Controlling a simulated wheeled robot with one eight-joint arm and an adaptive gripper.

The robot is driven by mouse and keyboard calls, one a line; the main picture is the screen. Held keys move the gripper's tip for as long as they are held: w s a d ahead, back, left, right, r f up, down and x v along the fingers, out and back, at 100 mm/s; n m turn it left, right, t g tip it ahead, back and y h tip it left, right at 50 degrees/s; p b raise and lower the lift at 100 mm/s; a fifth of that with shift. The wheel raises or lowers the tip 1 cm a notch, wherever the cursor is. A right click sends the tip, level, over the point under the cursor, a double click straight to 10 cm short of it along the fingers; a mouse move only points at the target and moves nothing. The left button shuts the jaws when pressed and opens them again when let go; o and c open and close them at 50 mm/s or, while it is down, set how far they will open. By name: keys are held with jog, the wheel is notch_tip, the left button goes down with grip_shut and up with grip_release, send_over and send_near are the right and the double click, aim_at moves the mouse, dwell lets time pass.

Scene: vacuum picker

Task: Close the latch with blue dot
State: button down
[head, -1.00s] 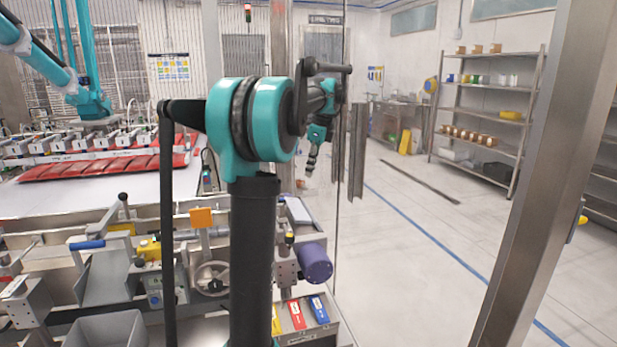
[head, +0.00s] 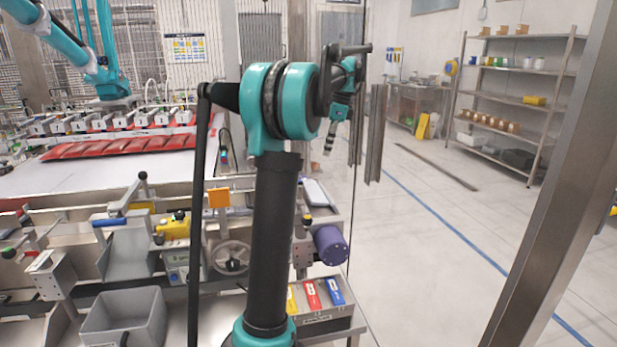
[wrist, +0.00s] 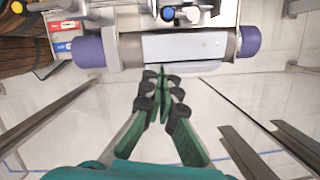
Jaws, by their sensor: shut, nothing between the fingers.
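A small blue round spot (wrist: 168,13) shows on a fitting at the top of the wrist view, above a grey cylinder. I cannot tell for sure whether this fitting is the latch with the blue dot. A lever with a blue grip (head: 109,222) shows on the machine at left in the head view. My gripper (wrist: 162,82) is shut and empty, pointing toward the cylinder but apart from it. In the head view my gripper (head: 328,145) hangs beyond my arm, to the right of the machine.
A roller with purple ends (wrist: 250,40) lies across the machine edge; one purple end (head: 331,245) also shows in the head view. A grey bin (head: 125,325) stands at lower left. A metal post (head: 560,170) rises at right. The floor between is open.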

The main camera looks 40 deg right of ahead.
jog(key=x, duration=0.9)
jog(key=shift+w+f, duration=0.1)
jog(key=shift+f, duration=0.1)
jog(key=shift+w+a+f, duration=0.5)
jog(key=shift+w+a, duration=0.25)
jog(key=shift+a, duration=0.1)
jog(key=shift+w+a+f, duration=0.15)
jog(key=shift+w+a, duration=0.5)
jog(key=shift+a, duration=0.1)
jog(key=shift+a+m, duration=0.35)
jog(key=shift+m, duration=0.25)
jog(key=shift+w+a, duration=0.1)
jog(key=shift+a, duration=0.25)
jog(key=shift+d, duration=0.15)
